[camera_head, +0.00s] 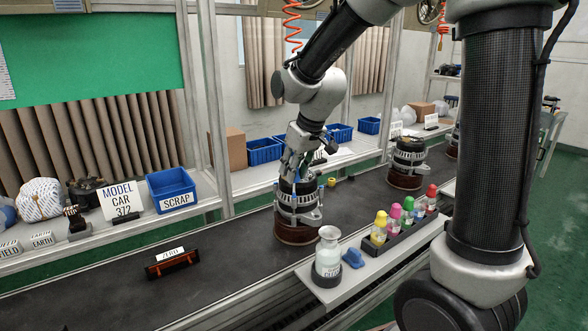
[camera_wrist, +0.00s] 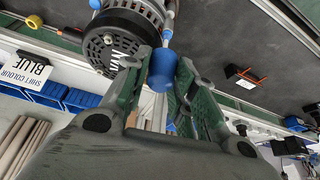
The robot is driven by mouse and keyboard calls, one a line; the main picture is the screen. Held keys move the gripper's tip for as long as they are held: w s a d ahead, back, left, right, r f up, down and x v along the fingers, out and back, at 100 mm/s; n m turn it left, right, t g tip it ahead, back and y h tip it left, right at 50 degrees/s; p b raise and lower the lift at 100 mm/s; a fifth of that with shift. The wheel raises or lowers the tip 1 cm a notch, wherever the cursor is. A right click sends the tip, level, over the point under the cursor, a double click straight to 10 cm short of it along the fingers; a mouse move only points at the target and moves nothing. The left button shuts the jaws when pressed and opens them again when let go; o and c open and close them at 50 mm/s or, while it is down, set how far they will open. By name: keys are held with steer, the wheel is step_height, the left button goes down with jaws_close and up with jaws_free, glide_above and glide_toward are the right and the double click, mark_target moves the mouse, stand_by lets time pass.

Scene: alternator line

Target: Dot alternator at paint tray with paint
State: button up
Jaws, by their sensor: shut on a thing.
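My gripper (camera_wrist: 160,82) is shut on a blue paint bottle (camera_wrist: 162,68) in the wrist view. The bottle's narrow tip points at the rim of a black and silver alternator (camera_wrist: 112,42); I cannot tell whether it touches. In the head view this alternator (camera_head: 299,202) stands upright on a round brown base on the belt. My gripper (camera_head: 299,168) is just above it and hides part of its top. The dark paint tray (camera_head: 402,240) is at the right front and holds bottles with yellow, pink, green and red caps.
A glass jar (camera_head: 328,255) and a small blue object (camera_head: 353,258) are beside the tray. A ZERO sign stand (camera_head: 172,262) lies on the belt (camera_head: 100,290) at left. Another alternator (camera_head: 407,163) stands farther along. A "SHIFT COLOUR BLUE" sign (camera_wrist: 35,68) and blue bins are behind.

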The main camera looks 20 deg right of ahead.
steer(key=shift+r, duration=2.5)
